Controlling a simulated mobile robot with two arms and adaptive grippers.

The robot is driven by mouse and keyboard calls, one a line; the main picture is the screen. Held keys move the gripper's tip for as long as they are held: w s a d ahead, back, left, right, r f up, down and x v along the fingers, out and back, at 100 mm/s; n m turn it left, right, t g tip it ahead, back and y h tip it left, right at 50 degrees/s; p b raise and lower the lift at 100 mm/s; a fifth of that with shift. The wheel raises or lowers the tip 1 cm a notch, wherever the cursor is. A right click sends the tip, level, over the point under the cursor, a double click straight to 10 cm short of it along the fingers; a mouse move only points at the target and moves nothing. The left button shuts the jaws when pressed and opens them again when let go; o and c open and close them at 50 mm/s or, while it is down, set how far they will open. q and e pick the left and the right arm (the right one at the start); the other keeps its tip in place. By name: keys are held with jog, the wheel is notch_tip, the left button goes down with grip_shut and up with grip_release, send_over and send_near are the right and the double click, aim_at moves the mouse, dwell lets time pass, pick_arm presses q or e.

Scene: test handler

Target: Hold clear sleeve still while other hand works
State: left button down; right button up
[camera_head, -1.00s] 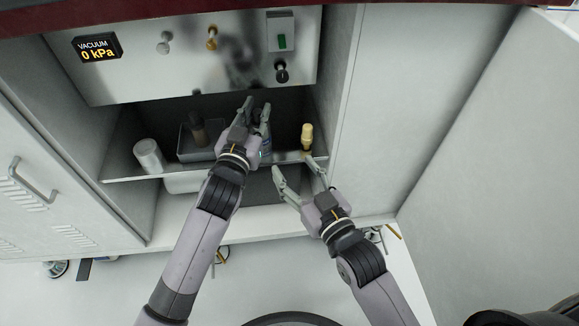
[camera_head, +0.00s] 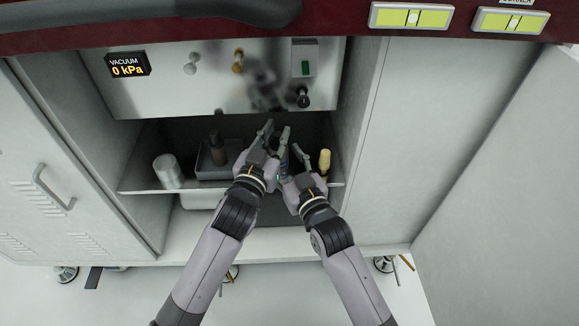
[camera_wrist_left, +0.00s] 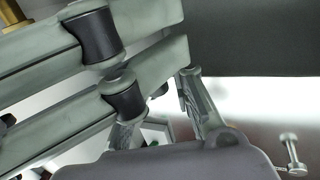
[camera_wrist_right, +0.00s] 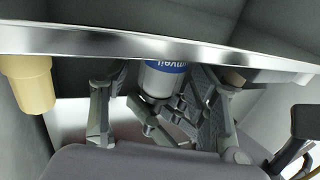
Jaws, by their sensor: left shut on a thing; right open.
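My left gripper (camera_head: 277,130) reaches into the open cabinet bay under the vacuum panel. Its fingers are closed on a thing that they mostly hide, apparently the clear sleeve. My right gripper (camera_head: 291,160) is open, close beside the left one and slightly nearer to me. In the right wrist view, a white cylinder with a blue lettered label (camera_wrist_right: 165,80) shows between the right fingers, which stand apart. I cannot tell whether it is part of the sleeve. Parts of the left fingers appear just below it. In the left wrist view, large grey-green finger links block the held thing.
A tan-yellow cylinder (camera_head: 324,163) stands on the metal shelf (camera_head: 143,187), right of my grippers. A grey bin (camera_head: 208,170) with a dark bottle (camera_head: 216,147) and a white cylinder (camera_head: 167,171) are left. The vacuum panel (camera_head: 150,95), reading 0 kPa, overhangs the bay.

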jog(key=shift+w, duration=0.15)
jog(key=shift+c, duration=0.2)
jog(key=c, duration=0.7)
jog(key=shift+d, duration=0.15)
jog(key=c, duration=0.3)
